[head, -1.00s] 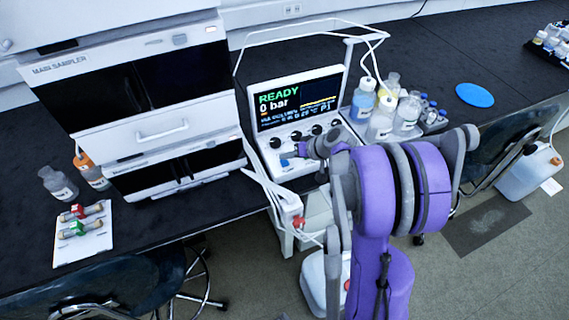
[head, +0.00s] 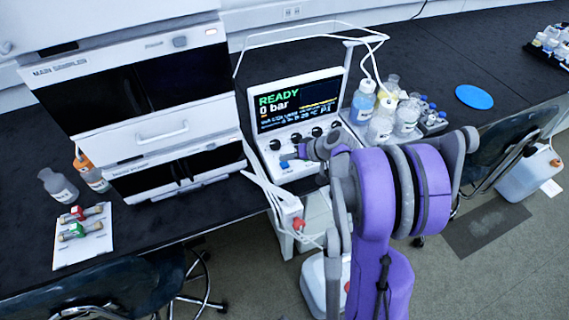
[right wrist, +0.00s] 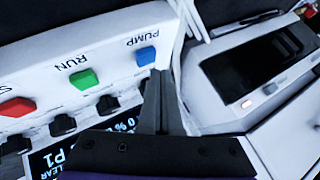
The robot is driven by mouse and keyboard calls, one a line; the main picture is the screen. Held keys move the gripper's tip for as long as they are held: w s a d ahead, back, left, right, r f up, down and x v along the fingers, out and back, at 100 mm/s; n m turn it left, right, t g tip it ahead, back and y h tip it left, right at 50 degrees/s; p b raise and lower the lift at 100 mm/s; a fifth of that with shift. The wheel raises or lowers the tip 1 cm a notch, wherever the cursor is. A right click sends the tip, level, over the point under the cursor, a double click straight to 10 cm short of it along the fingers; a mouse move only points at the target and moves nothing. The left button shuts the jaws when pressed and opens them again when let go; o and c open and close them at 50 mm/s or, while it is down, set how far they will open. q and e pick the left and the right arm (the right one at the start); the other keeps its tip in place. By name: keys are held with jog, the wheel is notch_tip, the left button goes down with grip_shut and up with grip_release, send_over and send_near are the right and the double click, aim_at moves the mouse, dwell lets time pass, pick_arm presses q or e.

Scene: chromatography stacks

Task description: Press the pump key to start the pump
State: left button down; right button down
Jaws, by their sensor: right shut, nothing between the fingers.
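The pump unit (head: 262,142) stands on the bench with a lit screen (head: 300,102) reading READY and 0 bar. The blue key (right wrist: 146,56), labelled PUMP, sits on the front panel beside a green RUN key (right wrist: 84,78) and a red key (right wrist: 17,107). The blue key also shows small in the head view (head: 284,164). My right gripper (right wrist: 158,74) is shut and empty, its fingertips close to the blue key. I cannot tell whether they touch it. In the head view my right gripper (head: 300,153) is at the panel's front. My left gripper is not in view.
A white sampler stack (head: 160,130) stands left of the pump unit. Bottles (head: 380,127) stand to its right, and white tubing loops above and in front. A white card (head: 75,250) with two small columns lies at the left. Dark knobs line the panel.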

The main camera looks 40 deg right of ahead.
aim_at(287, 166)
jog(key=shift+f, duration=0.1)
dwell(0.7)
jog(key=shift+f+b, duration=0.35)
jog(key=shift+b, duration=0.05)
jog(key=shift+f+b, duration=0.4)
jog(key=shift+f, duration=0.1)
dwell(0.6)
jog(key=shift+r, duration=0.1)
jog(key=shift+r+p, duration=0.65)
jog(key=shift+r, duration=0.15)
jog(key=shift+r+p, duration=1.65)
jog(key=shift+r, duration=0.95)
jog(key=shift+a, duration=0.1)
